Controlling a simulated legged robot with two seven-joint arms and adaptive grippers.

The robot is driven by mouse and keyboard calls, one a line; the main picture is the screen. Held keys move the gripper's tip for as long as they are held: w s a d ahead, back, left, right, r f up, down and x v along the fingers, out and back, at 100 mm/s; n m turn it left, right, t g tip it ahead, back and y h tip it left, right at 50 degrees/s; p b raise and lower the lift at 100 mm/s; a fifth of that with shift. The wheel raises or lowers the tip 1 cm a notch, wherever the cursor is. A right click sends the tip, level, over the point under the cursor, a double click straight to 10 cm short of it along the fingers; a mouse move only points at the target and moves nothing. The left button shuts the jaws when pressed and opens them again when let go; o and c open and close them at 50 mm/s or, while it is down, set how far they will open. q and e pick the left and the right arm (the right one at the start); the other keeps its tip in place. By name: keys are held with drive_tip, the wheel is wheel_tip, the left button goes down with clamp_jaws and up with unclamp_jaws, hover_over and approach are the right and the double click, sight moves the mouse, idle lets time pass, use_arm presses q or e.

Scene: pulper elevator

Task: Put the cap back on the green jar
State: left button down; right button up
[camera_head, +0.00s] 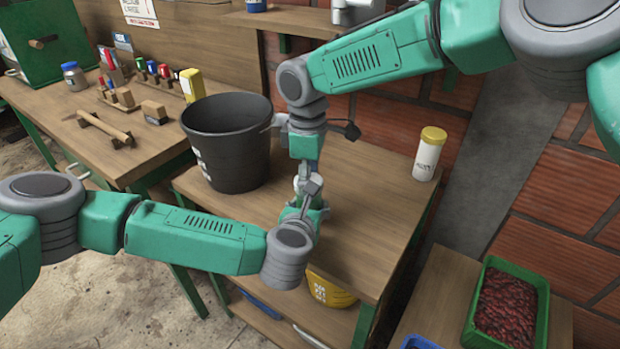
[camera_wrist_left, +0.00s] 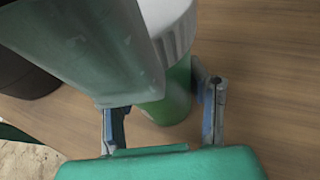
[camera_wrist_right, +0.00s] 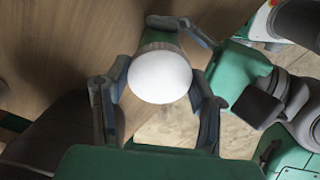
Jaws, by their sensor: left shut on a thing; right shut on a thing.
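The green jar (camera_wrist_left: 180,95) stands upright on the wooden table. My left gripper (camera_wrist_left: 163,115) is shut around its body, one finger on each side. The white ribbed cap (camera_wrist_left: 172,25) is at the top of the jar, in line with it; I cannot tell if it is fully seated. In the right wrist view the cap (camera_wrist_right: 160,77) shows its round white top between the fingers of my right gripper (camera_wrist_right: 158,105), which is shut on it from above. In the head view both grippers meet at the table's middle and mostly hide jar and cap.
A black bucket (camera_head: 228,150) stands just left of the grippers. A white bottle with a yellow lid (camera_head: 429,153) stands at the table's right back. A green crate of red berries (camera_head: 506,305) sits lower right. The tabletop between bottle and grippers is clear.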

drive_tip(key=shift+a+f, duration=0.25)
drive_tip(key=shift+a, duration=0.1)
drive_tip(key=shift+d+f, duration=0.1)
drive_tip(key=shift+f, duration=0.05)
drive_tip(key=shift+d+f, duration=0.15)
drive_tip(key=m, duration=0.4)
drive_tip(key=shift+m, duration=0.4)
drive_tip(key=m, duration=0.2)
drive_tip(key=shift+m, duration=0.4)
drive_tip(key=m, duration=0.5)
drive_tip(key=shift+w+a, duration=0.1)
drive_tip(key=shift+a, duration=0.1)
drive_tip(key=m, duration=0.3)
drive_tip(key=shift+m, duration=0.4)
drive_tip(key=shift+w, duration=0.1)
